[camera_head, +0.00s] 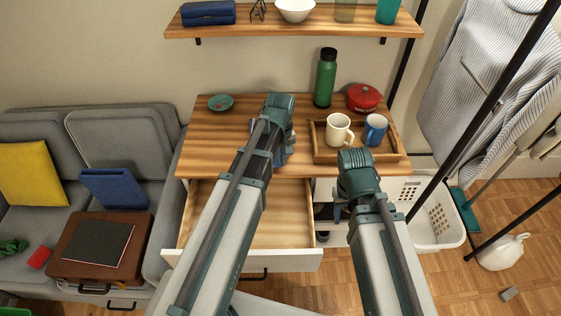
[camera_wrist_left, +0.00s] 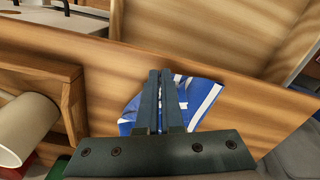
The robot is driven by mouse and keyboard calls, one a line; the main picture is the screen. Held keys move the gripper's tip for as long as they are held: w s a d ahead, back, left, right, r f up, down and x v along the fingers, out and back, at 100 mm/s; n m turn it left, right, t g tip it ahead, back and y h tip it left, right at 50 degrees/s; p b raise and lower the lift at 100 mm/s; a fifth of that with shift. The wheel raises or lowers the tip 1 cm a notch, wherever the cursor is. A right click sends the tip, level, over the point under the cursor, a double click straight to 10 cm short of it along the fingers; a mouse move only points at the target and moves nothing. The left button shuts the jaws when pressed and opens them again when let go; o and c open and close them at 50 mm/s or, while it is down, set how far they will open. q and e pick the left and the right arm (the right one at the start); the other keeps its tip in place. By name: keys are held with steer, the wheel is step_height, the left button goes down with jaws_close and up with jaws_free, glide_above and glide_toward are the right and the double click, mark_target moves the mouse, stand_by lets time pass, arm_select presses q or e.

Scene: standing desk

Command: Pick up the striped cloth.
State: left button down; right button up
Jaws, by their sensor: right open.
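The striped cloth (camera_wrist_left: 208,98), blue with white stripes, shows in the left wrist view on both sides of my left gripper (camera_wrist_left: 161,74). The fingers are close together with a thin gap, shut on the cloth over the wooden desk top (camera_wrist_left: 110,75). In the head view my left arm hides most of the cloth; a bit of blue shows beside the wrist. I cannot tell whether the cloth is clear of the desk. My right gripper (camera_head: 335,212) is open and empty, in front of the desk's right part, below the tray.
A wooden tray (camera_head: 390,157) holds a white mug (camera_head: 339,130) and a blue mug (camera_head: 375,130). Behind stand a green bottle (camera_head: 325,78) and a red pot (camera_head: 363,97). A teal dish (camera_head: 220,103) sits at left. The drawer (camera_head: 285,225) is open below my left arm.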

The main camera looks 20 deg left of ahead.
step_height(320, 180, up, 36)
steer(key=p, duration=3.4)
steer(key=shift+p, duration=0.4)
steer(key=shift+r, duration=0.1)
